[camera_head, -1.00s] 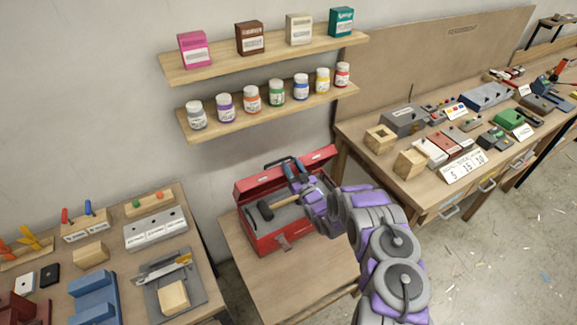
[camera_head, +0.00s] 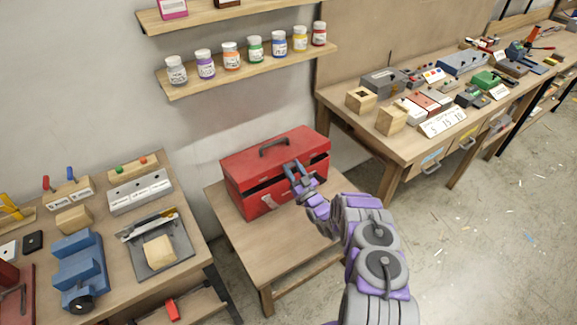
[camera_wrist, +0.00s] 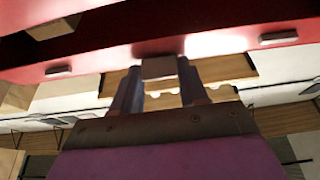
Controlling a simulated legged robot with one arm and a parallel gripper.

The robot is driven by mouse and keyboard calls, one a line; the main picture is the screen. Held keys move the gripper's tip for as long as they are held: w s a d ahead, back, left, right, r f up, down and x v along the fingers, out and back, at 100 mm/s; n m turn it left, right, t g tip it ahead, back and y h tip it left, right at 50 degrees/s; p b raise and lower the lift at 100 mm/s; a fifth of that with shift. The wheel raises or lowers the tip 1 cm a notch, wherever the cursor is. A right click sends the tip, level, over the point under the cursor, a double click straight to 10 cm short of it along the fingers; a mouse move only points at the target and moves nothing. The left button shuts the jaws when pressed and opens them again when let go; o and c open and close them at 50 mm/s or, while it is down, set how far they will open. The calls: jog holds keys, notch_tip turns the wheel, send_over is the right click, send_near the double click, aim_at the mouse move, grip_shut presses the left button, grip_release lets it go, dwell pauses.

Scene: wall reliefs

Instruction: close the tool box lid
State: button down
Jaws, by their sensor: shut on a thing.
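The red tool box (camera_head: 248,205) stands on a small wooden table. Its lid (camera_head: 250,158), with a dark handle on top, is swung down nearly flat over the box, and a dark gap shows between lid and box along the front. My gripper (camera_head: 294,168) is at the lid's front edge, toward the right. In the wrist view my gripper (camera_wrist: 158,75) is shut on a small grey tab at the edge of the red lid (camera_wrist: 215,42). The hammer and the inside of the box are hidden by the lid.
The small table (camera_head: 275,250) has bare room in front of the box. A workbench (camera_head: 195,270) with blocks and tools stands at left, another bench (camera_head: 410,150) at right. A shelf (camera_head: 255,72) with several jars hangs above.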

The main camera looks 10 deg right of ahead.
jog(key=shift+s+d+f+t+b, duration=0.15)
jog(key=shift+f+b, duration=0.15)
jog(key=shift+f, duration=0.3)
jog(key=shift+s+f+t+b, duration=0.15)
jog(key=shift+f+b, duration=0.1)
jog(key=shift+f, duration=0.3)
jog(key=shift+a+f+t+y+b, duration=0.3)
jog(key=shift+f+t+b, duration=0.2)
jog(key=shift+f+b, duration=0.15)
jog(key=shift+d, duration=0.1)
jog(key=c, duration=0.6)
grip_release()
jog(key=shift+r, duration=0.1)
jog(key=b+v, duration=0.1)
jog(key=v, duration=0.6)
jog(key=shift+s+f, duration=0.15)
jog(key=shift+f, duration=0.05)
